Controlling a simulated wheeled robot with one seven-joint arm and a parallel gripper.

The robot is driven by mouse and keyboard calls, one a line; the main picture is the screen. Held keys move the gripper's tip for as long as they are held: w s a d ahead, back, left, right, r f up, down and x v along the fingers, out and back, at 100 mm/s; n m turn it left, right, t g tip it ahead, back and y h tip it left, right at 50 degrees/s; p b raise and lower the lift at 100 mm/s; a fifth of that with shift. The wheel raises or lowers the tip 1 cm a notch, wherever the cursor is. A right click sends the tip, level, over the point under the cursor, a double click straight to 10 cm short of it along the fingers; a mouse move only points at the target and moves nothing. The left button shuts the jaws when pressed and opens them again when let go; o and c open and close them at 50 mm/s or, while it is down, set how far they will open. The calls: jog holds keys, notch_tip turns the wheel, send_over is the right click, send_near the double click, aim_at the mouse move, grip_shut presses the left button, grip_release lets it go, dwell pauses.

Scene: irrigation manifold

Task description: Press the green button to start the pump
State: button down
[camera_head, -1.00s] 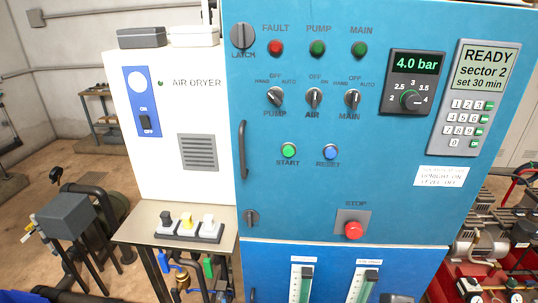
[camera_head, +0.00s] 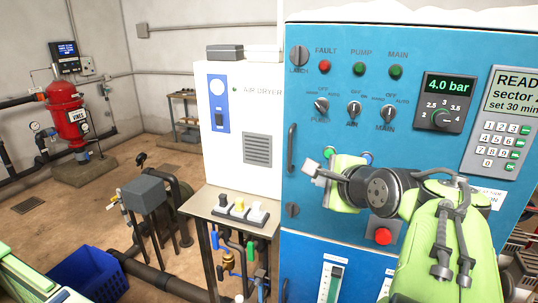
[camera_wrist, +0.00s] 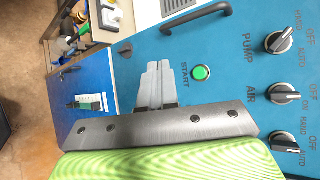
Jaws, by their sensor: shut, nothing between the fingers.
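The green START button (camera_wrist: 201,73) shows clearly in the wrist view, on the blue panel (camera_wrist: 225,45) just right of my fingertips. In the head view my gripper (camera_head: 311,168) is in front of the panel, at the level of the button row, at the left end of my green arm.
Selector knobs (camera_head: 354,109) sit above the button row. A red STOP button (camera_head: 383,236) is below, close to my arm. A black panel handle (camera_head: 292,149) is left of my gripper. The white air dryer (camera_head: 240,120) and a small switch table (camera_head: 205,208) stand further left.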

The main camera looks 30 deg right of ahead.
dwell(0.3)
jog(key=w+d+p, duration=0.2)
jog(key=w+d, duration=0.3)
jog(key=d, duration=0.2)
jog(key=shift+w+p, duration=0.3)
dwell(0.4)
jog(key=shift+r, duration=0.1)
dwell(1.4)
jog(key=shift+w+d+p, duration=0.25)
jog(key=shift+d+p, duration=0.15)
